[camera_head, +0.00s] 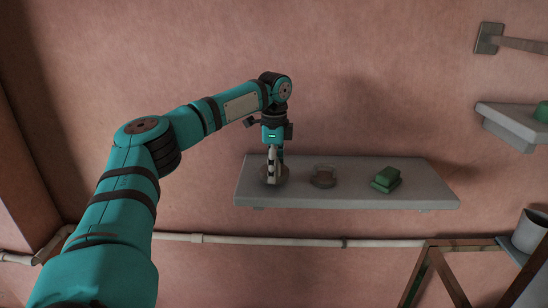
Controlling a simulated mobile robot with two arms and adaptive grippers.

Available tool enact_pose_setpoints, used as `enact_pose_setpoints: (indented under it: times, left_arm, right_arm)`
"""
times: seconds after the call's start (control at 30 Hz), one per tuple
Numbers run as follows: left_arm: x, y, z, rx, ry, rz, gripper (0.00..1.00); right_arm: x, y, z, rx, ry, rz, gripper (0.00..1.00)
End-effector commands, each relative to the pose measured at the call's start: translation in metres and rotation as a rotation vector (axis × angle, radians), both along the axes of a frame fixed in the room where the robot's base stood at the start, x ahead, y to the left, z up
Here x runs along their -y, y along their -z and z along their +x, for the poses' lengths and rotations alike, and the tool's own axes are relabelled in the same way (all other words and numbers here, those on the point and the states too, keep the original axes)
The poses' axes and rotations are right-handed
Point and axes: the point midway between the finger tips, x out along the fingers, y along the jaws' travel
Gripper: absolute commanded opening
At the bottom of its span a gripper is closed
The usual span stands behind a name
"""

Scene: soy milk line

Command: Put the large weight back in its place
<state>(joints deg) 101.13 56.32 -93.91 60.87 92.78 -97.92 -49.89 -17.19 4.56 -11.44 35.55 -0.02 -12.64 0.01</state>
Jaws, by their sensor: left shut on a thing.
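My left gripper (273,174) points down at the left end of a grey wall shelf (420,192). It is shut on a low, round, grey-brown thing, which looks like the large weight (285,175). The fingers cover much of this weight. It is at the shelf top; I cannot tell whether it rests there or is held just above. My right gripper is not in view.
A small round brownish container (323,177) stands just right of the gripper. Green blocks (387,179) lie stacked farther right. A pipe (290,241) runs along the wall below. Another small shelf (515,120) is at the upper right. The shelf's right end is bare.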

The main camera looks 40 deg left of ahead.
Motion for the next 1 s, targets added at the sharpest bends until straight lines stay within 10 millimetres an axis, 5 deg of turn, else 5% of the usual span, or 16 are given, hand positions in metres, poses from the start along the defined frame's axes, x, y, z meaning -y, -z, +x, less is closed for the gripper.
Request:
enact_pose_setpoints:
  times: [0.53,0.57,0.7,1.0]
  left_arm:
    - [0.001,0.016,0.001,0.007,0.0,-0.003,0.14]
    - [0.0,0.018,0.0,0.003,-0.001,0.0,0.76]
    - [0.0,0.018,0.0,0.003,-0.001,0.0,0.94]
    - [0.0,0.017,0.0,0.003,-0.001,-0.001,0.96]
  right_arm:
    - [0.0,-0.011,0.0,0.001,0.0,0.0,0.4]
    - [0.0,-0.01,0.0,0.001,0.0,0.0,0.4]
    - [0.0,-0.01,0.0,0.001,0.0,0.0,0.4]
    - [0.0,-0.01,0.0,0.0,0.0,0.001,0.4]
